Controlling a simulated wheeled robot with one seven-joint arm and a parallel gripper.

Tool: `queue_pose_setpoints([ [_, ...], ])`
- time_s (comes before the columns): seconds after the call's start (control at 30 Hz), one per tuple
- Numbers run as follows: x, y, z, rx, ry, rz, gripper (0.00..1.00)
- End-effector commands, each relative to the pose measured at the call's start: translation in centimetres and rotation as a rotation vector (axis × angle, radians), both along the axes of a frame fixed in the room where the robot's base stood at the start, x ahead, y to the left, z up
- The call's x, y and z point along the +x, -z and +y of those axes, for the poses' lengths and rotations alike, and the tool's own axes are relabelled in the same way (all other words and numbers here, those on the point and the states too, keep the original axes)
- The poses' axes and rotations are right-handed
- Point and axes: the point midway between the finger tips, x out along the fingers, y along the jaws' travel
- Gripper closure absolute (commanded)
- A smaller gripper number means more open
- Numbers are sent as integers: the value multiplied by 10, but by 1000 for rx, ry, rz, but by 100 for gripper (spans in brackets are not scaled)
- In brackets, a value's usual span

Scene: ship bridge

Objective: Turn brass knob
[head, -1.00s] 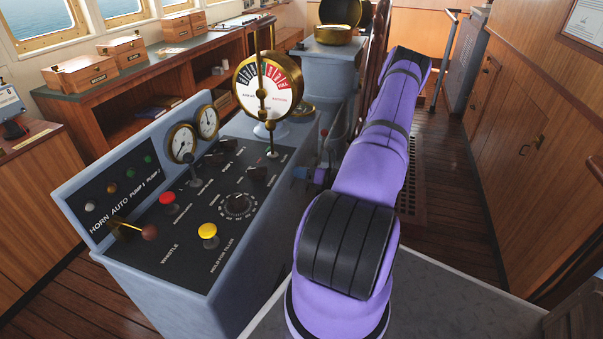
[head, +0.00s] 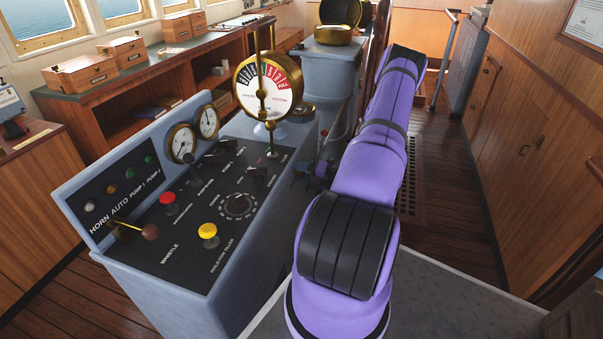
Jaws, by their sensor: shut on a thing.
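My gripper (head: 312,174) shows as a small dark shape at the right side of the blue-grey console (head: 180,265), partly hidden behind my purple arm. It is shut, with its end against or very close to the console's side. The brass knob does not show clearly; the gripper covers the spot, and the fingers are too small to make out.
A brass telegraph dial (head: 268,88) stands on the console. A red button (head: 168,200), a yellow button (head: 208,231), a whistle lever (head: 149,232) and two gauges (head: 182,144) are nearby. Wooden cabinets (head: 530,130) line the right; wooden floor (head: 435,205) lies between.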

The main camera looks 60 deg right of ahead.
Motion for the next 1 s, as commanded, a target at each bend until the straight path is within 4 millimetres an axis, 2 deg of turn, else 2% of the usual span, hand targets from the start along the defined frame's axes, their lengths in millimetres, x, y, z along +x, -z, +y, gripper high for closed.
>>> queue_pose_setpoints([
  [0.33, -1, 1, -2, 132, 4, 42, 80],
  [0.87, -1, 1, -2, 156, 4, 49, 80],
  [0.9, -1, 1, -2, 156, 4, 49, 54],
  [1.0, -1, 1, -1, 157, 3, 48, 31],
])
